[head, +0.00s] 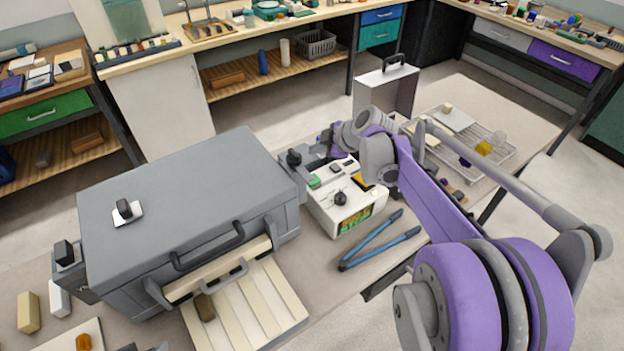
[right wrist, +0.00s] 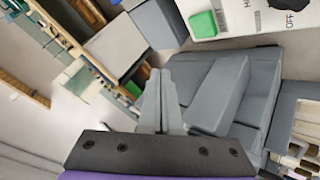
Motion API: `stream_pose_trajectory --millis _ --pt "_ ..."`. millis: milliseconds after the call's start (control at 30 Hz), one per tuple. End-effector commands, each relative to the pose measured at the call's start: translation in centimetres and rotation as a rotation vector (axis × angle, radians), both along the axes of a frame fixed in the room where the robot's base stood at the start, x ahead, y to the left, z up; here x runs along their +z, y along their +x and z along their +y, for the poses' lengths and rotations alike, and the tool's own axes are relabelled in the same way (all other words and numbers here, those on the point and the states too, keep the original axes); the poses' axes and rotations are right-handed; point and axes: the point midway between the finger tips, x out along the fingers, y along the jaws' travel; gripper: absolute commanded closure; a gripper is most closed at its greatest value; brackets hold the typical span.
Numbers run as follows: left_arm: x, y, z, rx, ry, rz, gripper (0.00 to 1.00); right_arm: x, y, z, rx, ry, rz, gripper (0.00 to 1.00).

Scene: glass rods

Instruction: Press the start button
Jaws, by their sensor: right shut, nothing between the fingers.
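The white control box (head: 345,203) stands right of the grey furnace (head: 180,200) on the table. In the right wrist view the green button (right wrist: 203,23) shows at the top, near an "OFF" label. My right gripper (head: 328,146) is behind the box in the head view, partly hidden by its own wrist. In the right wrist view its grey fingers (right wrist: 157,98) are shut and empty, apart from the button. My left gripper is not seen.
A slatted tray (head: 255,310) sits before the furnace. A wire rack (head: 470,150) and a metal case (head: 385,92) stand farther right. Side benches line the back.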

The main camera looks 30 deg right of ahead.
Motion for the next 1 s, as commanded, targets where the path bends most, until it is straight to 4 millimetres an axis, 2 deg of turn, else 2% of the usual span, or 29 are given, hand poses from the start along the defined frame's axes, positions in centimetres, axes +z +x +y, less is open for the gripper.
stream_pose_trajectory --millis 33,400,500,667,1000 --pt "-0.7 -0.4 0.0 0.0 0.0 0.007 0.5 -0.9 -0.2 0.0 0.0 0.0 0.004 1.0" --pt "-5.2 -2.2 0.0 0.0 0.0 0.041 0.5 -6.1 -0.2 0.0 0.0 0.0 0.005 1.0" --pt "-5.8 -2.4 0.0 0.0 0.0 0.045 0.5 -7.2 -0.1 0.0 0.0 0.001 0.003 1.0" --pt "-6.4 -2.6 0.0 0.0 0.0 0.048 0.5 -8.1 -0.1 0.0 -0.001 0.0 0.002 1.0" --pt "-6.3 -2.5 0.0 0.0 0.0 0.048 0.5 -8.1 0.0 0.0 0.0 0.0 0.0 1.0"
